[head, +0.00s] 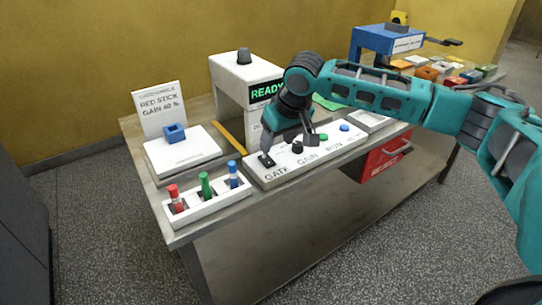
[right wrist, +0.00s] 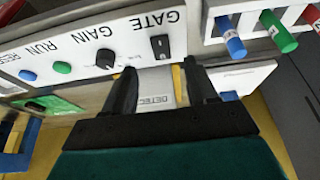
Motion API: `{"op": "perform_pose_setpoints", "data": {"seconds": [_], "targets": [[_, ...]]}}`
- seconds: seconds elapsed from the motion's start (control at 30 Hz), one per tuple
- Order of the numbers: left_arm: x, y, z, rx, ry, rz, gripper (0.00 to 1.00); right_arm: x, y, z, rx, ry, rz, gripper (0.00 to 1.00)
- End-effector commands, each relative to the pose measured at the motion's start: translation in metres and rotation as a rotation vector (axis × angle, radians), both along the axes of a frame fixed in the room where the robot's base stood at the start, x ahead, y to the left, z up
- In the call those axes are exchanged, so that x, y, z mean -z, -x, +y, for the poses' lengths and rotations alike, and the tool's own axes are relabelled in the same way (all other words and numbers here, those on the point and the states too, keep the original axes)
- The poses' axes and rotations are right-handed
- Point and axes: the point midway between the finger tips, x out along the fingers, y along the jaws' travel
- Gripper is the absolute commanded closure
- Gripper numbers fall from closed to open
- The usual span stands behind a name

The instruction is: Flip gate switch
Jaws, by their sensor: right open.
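The gate switch (head: 266,160) is a small black switch at the left end of a white control panel (head: 289,172), above the word GATE. In the right wrist view the gate switch (right wrist: 160,47) is a black rectangle with a pale mark; I cannot tell which way it is set. My right gripper (head: 289,139) is open, above and behind the switch end of the panel. In the right wrist view its two dark fingers (right wrist: 160,85) are apart, with nothing between them, and the switch lies just beyond their tips. My left gripper is out of view.
The panel also has a black gain knob (head: 297,147), a green button (head: 323,137) and a blue button (head: 345,127). A rack with red, green and blue sticks (head: 205,207) stands left of it. A white machine reading READY (head: 235,78) stands behind.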

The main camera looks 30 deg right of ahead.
Motion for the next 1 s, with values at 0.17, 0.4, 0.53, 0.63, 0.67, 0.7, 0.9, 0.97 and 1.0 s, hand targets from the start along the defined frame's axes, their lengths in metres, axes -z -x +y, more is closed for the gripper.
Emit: {"op": "perform_pose_setpoints", "data": {"seconds": [0.17,0.4,0.53,0.63,0.67,0.7,0.9,0.97,1.0], "targets": [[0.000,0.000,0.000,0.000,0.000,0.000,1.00,0.035,-0.014,0.001,0.001,0.001,0.002,0.43],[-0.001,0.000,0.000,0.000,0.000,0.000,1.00,0.064,-0.026,0.003,-0.001,0.000,0.001,0.43],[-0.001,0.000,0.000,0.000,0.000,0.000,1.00,0.069,-0.029,0.002,0.000,0.000,-0.001,0.43],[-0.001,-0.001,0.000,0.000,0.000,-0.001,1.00,0.071,-0.029,0.002,-0.001,0.000,-0.001,0.43],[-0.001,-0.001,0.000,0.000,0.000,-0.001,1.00,0.071,-0.029,0.002,-0.001,0.000,-0.001,0.43],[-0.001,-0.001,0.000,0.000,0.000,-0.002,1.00,0.070,-0.029,0.002,-0.001,0.000,-0.001,0.43],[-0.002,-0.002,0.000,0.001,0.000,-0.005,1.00,0.070,-0.029,0.002,-0.001,0.000,-0.001,0.52],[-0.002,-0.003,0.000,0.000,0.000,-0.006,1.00,0.070,-0.029,0.002,-0.001,0.000,-0.001,0.58],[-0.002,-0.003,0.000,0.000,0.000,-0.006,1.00,0.070,-0.029,0.002,-0.001,0.000,-0.001,0.62]]}}
